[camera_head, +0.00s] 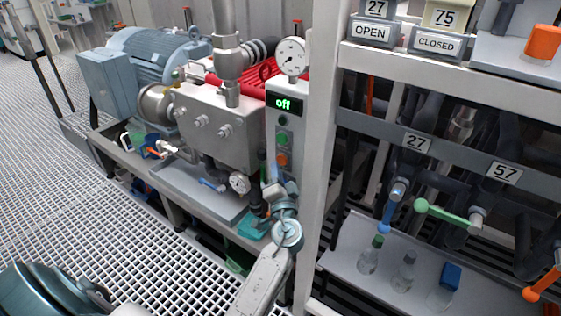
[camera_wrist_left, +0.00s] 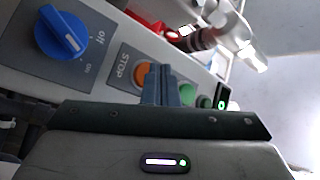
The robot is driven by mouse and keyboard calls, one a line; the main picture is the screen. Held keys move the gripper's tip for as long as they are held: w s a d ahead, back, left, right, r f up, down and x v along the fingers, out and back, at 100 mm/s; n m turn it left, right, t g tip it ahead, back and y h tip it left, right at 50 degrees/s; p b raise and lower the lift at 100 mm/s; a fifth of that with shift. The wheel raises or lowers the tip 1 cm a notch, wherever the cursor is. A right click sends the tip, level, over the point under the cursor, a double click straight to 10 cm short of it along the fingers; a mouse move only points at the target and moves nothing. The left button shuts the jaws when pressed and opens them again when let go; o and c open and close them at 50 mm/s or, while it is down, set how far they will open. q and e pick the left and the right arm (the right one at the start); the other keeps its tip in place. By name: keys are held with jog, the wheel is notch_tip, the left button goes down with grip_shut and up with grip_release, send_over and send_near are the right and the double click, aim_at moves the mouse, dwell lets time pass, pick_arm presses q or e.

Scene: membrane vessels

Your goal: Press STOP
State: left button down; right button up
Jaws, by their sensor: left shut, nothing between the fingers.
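The grey control box (camera_head: 287,110) stands at the end of the pump unit, and its green display (camera_head: 283,103) reads "off". Below the display are a green button (camera_head: 282,138) and the orange STOP button (camera_head: 282,159). My left gripper (camera_head: 267,168) is shut and empty, just in front of the lower part of the box. In the left wrist view its fingertips (camera_wrist_left: 166,72) are beside the orange button (camera_wrist_left: 142,74) and cover part of it. The word STOP is printed next to that button. I cannot tell whether the fingers touch it. My right gripper is out of view.
A blue rotary knob (camera_wrist_left: 62,33) marked off and on sits beside the STOP label. A green button (camera_wrist_left: 188,92) lies just past the fingers. A pressure gauge (camera_head: 291,56) tops the box. A white rack post (camera_head: 318,150) stands close on the right.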

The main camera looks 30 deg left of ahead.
pick_arm(q)
jog(key=shift+s+a+r, duration=0.1)
jog(key=shift+s, duration=1.15)
jog(key=shift+s+a+r, duration=0.1)
jog(key=shift+s, duration=1.15)
jog(key=shift+f, duration=0.1)
